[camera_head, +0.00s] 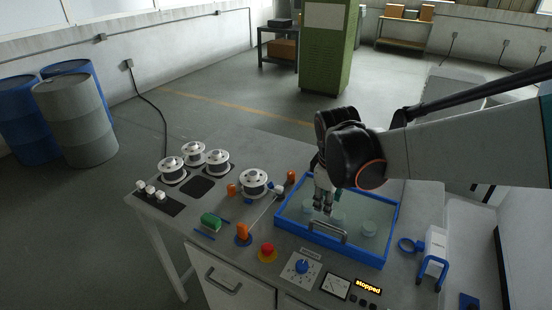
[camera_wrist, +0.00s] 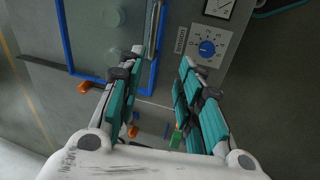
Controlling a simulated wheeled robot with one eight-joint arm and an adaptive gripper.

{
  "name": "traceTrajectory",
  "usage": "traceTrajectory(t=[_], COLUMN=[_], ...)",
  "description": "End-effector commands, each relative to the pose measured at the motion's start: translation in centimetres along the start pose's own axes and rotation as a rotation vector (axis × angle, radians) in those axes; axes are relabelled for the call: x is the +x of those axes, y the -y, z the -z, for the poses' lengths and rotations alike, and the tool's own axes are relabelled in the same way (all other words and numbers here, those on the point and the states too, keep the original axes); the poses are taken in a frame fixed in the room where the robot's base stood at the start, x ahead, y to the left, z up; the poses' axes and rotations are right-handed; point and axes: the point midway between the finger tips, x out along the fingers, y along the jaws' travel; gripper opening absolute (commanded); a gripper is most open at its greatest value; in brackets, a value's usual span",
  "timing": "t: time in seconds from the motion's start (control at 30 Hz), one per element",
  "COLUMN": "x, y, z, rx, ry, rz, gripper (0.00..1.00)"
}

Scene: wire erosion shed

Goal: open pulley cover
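The pulley cover is a clear panel in a blue frame (camera_head: 385,218) on the bench, lying flat and closed. Pale round pulleys (camera_head: 369,229) show through it. Its grey bar handle (camera_head: 328,230) is along the front edge. In the wrist view the blue frame (camera_wrist: 67,40) is at upper left, and the handle (camera_wrist: 155,32) runs upright near top centre. My gripper (camera_head: 323,207) points down over the cover, close to the handle. In the wrist view the fingers (camera_wrist: 161,60) are apart with nothing between them. The handle lies just beyond the left fingertip; contact cannot be told.
In front are a red button (camera_head: 267,252), a blue dial (camera_head: 301,267) and a display (camera_head: 368,286) reading "stopped".

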Motion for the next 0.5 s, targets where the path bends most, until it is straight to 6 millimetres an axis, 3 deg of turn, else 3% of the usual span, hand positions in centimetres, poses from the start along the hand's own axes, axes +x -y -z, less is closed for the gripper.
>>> traceTrajectory(t=[0.33, 0.5], x=[1.7, 4.2], y=[-0.8, -0.7], z=[1.2, 1.0], rx=[-0.085, -0.083], ry=[0.034, 0.033], rz=[0.023, 0.023], gripper=[0.33, 0.33])
